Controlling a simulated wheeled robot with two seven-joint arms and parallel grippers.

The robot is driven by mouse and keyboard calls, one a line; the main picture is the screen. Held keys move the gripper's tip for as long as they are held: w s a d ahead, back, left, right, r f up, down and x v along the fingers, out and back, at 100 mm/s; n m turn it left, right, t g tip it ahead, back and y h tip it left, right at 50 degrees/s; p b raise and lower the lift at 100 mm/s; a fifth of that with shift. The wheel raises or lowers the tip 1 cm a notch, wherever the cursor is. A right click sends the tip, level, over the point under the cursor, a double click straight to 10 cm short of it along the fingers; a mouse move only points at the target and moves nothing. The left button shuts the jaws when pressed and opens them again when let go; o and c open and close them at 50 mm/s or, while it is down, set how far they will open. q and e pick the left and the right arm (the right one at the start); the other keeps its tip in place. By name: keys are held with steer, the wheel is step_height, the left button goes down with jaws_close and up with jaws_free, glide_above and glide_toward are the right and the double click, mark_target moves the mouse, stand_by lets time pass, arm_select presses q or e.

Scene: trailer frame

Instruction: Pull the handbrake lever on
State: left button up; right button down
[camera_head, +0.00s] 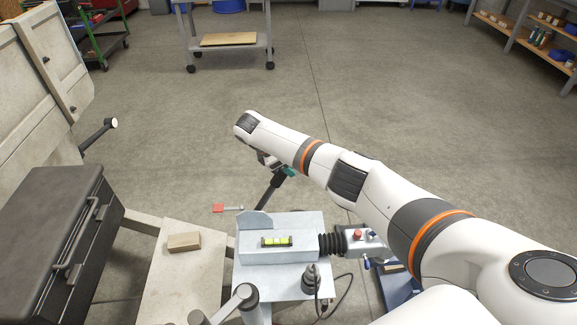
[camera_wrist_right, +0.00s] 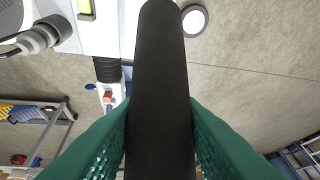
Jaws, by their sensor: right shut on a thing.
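The handbrake lever (camera_head: 266,196) is a dark bar that rises at a slant from behind the pale grey metal housing (camera_head: 277,222) of the trailer frame. My right gripper (camera_head: 287,171), with teal fingers, is at the lever's upper end in the head view, partly hidden by my own arm. In the right wrist view the black lever (camera_wrist_right: 160,80) runs between the two teal fingers, and the right gripper (camera_wrist_right: 160,125) is shut on it. The lever's base is hidden behind the housing. My left gripper is not in view.
A yellow spirit level (camera_head: 276,241) lies on the housing. A wooden block (camera_head: 184,242) sits on the beam beside it. A black toolbox (camera_head: 50,235) is at left, and a red-ended part (camera_head: 219,208) lies behind the beam. The floor beyond is open up to a trolley (camera_head: 228,45).

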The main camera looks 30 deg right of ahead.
steer(key=shift+w+a, duration=0.1)
steer(key=shift+a, duration=0.1)
steer(key=c, duration=1)
jaws_free()
steer(key=v, duration=1.2)
